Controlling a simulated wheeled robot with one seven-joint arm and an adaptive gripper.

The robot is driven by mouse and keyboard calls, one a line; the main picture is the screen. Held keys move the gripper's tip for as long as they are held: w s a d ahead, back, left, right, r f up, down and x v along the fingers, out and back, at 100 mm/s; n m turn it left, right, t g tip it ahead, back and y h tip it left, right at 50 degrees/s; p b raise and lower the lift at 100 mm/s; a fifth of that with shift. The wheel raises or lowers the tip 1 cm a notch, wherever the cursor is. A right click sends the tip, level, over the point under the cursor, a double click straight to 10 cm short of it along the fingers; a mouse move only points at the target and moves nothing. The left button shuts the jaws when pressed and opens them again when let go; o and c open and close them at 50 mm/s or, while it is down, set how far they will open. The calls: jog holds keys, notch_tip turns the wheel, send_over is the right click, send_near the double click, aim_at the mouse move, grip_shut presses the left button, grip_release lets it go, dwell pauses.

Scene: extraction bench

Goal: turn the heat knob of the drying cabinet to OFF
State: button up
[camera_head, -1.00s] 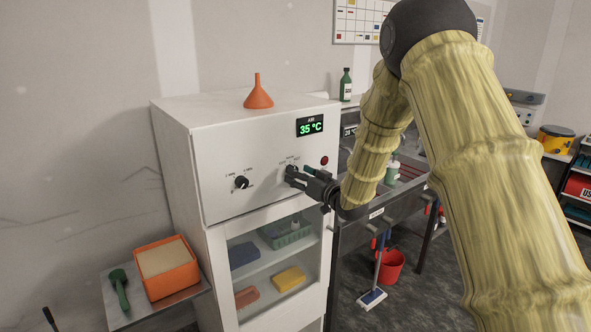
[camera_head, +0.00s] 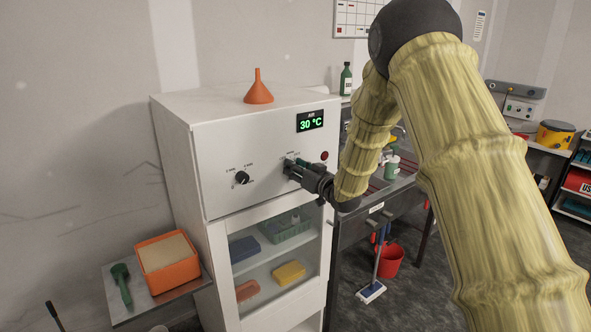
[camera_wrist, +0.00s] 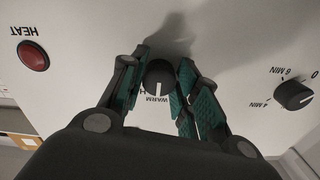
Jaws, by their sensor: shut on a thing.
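The white drying cabinet (camera_head: 262,140) stands left of centre in the head view, its display (camera_head: 310,121) reading 30 °C. My gripper (camera_head: 291,168) reaches its front panel from the right. In the wrist view my gripper (camera_wrist: 158,82) has its green-padded fingers on both sides of the round black heat knob (camera_wrist: 158,76), shut on it. The knob's white mark points down in that picture, toward the WARM label. Another label beside it is partly hidden by a finger. In the head view the gripper covers most of this knob.
A black timer knob (camera_head: 242,178) sits left of the gripper, and a red HEAT lamp (camera_head: 324,155) sits to the right. An orange funnel (camera_head: 258,88) stands on the cabinet top. The glass door (camera_head: 275,262) below is closed. A sink bench (camera_head: 345,235) adjoins at right.

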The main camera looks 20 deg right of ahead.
jog(key=shift+f+b, duration=0.1)
jog(key=shift+b, duration=0.3)
jog(key=shift+d+n+b, duration=0.15)
jog(key=shift+n+b, duration=4.35)
jog(key=shift+b, duration=1.1)
jog(key=o, duration=1)
